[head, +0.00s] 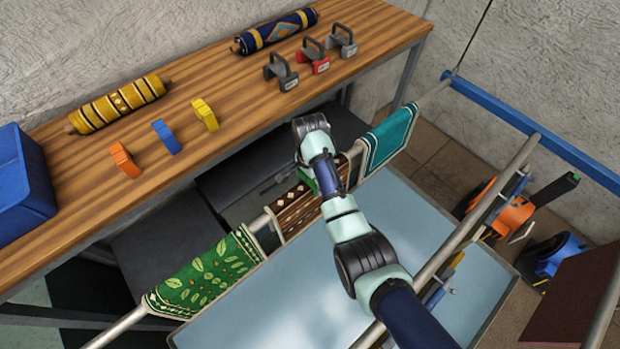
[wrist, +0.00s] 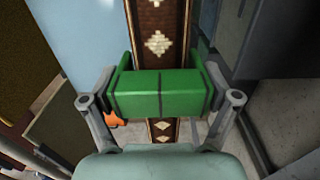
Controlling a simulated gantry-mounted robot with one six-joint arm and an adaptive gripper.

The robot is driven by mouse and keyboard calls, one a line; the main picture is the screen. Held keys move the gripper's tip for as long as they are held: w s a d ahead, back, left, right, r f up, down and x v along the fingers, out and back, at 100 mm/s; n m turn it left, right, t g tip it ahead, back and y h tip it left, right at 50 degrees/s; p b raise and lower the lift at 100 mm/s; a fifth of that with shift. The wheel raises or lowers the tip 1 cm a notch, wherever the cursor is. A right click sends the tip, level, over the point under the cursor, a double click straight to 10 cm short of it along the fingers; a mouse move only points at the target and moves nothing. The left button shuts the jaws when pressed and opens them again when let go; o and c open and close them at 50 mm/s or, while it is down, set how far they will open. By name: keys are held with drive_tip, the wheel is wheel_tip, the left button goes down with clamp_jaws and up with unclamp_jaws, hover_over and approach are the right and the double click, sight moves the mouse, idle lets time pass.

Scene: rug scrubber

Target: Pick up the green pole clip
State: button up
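The green pole clip (wrist: 160,94) fills the middle of the wrist view, a blocky green piece lying across the brown patterned rug (wrist: 158,30). My gripper (wrist: 161,92) has one grey finger against each end of the clip and looks shut on it. In the head view the clip (head: 307,179) shows only as small green patches beside my wrist, at the brown rug (head: 298,212) hanging on a pole. My wrist hides most of it there. I cannot tell whether the clip still grips the rug and pole.
A green leaf-patterned rug (head: 207,278) and a teal rug (head: 388,138) hang on either side. The wooden bench (head: 225,85) holds rolled rugs, orange, blue and yellow pieces, and several clamp-like parts. A blue bin (head: 22,185) stands at left. A pale blue panel (head: 290,300) lies below my arm.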

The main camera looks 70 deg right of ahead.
drive_tip(key=c, duration=0.3)
wheel_tip(320, 180, up, 10)
drive_tip(key=shift+r+p, duration=0.1)
drive_tip(key=shift+p, duration=0.85)
